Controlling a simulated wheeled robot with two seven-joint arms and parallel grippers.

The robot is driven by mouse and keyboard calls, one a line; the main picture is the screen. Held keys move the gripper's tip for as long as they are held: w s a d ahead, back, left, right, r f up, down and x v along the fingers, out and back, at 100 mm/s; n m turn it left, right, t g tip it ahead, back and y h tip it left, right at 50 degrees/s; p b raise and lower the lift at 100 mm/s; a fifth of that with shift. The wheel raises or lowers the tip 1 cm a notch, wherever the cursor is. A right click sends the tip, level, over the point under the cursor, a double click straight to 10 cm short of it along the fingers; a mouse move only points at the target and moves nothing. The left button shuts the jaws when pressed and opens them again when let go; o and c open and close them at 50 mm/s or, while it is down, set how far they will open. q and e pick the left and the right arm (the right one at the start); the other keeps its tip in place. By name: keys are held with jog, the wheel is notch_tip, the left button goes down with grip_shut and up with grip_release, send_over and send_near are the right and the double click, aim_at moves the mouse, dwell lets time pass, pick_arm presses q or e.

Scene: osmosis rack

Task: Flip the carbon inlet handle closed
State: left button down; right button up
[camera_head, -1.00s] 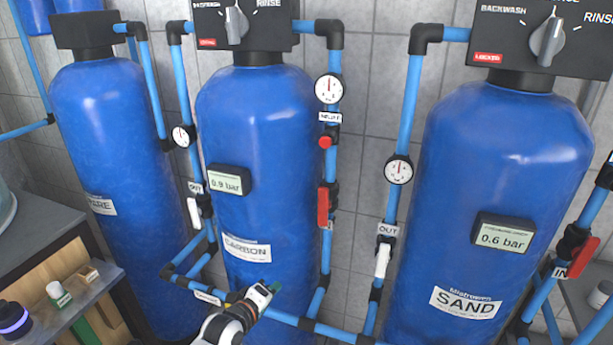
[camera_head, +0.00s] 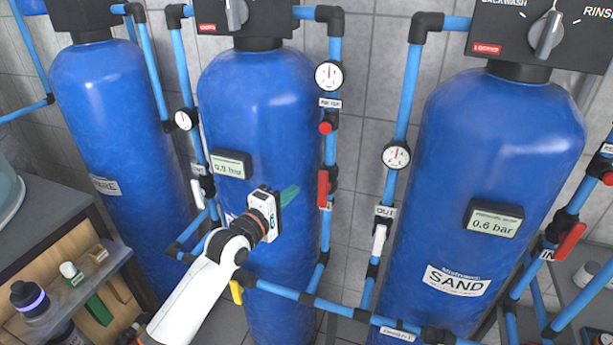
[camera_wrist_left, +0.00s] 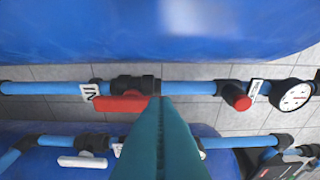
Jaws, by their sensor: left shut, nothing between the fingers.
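The carbon inlet handle (camera_head: 323,188) is red and lies along the vertical blue pipe at the right side of the carbon tank (camera_head: 245,110), by an IN label. In the left wrist view the red handle (camera_wrist_left: 122,103) lies parallel to its pipe, beside the IN label (camera_wrist_left: 90,90). My left gripper (camera_head: 290,194) is shut and empty in front of the carbon tank, left of the handle in the head view. Its green fingers (camera_wrist_left: 160,110) overlap the handle's end in the wrist view; I cannot tell contact there. The tank's name label is mostly hidden behind my gripper. My right gripper is not in view.
A red round knob (camera_head: 326,128) and a gauge (camera_head: 329,75) sit above the handle on the same pipe. The sand tank (camera_head: 490,150) stands to the right, with a white-handled OUT valve (camera_head: 380,238) between. Low blue pipes (camera_head: 270,289) cross below.

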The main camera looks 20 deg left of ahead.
aim_at(323, 190)
pick_arm(q)
jog(key=p+x, duration=0.1)
jog(key=x, duration=0.6)
jog(key=shift+p, duration=0.3)
jog(key=shift+w, duration=0.2)
